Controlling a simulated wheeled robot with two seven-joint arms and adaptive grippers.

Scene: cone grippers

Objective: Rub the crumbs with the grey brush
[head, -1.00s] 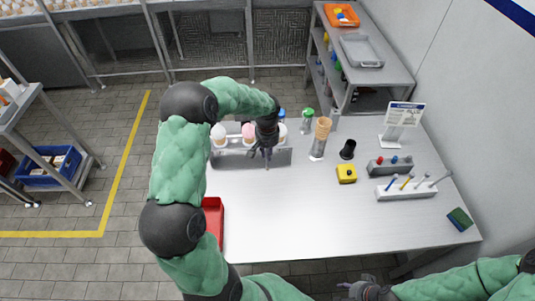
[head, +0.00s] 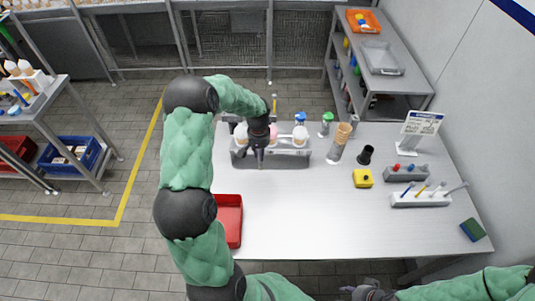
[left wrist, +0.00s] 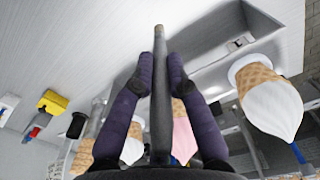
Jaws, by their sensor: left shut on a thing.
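My left gripper (head: 257,152) is at the front of the cone rack, toward its left part, fingers pointing down. In the left wrist view the same gripper (left wrist: 160,75) is shut on a thin grey stick with a tan tip, which looks like the grey brush (left wrist: 160,50). The tip points at the bare metal table (head: 310,215). I cannot make out any crumbs; the gripper and rack may hide them. My right gripper (head: 370,291) is at the bottom edge, partly cut off, and its fingers are too unclear to judge.
The metal cone rack (head: 290,161) holds cones with white and pink tops. A red tray (head: 229,220) lies at the table's left edge. A white holder (head: 420,199) with several sticks, a yellow block (head: 362,178) and a sponge (head: 472,230) are on the right. The table's middle is clear.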

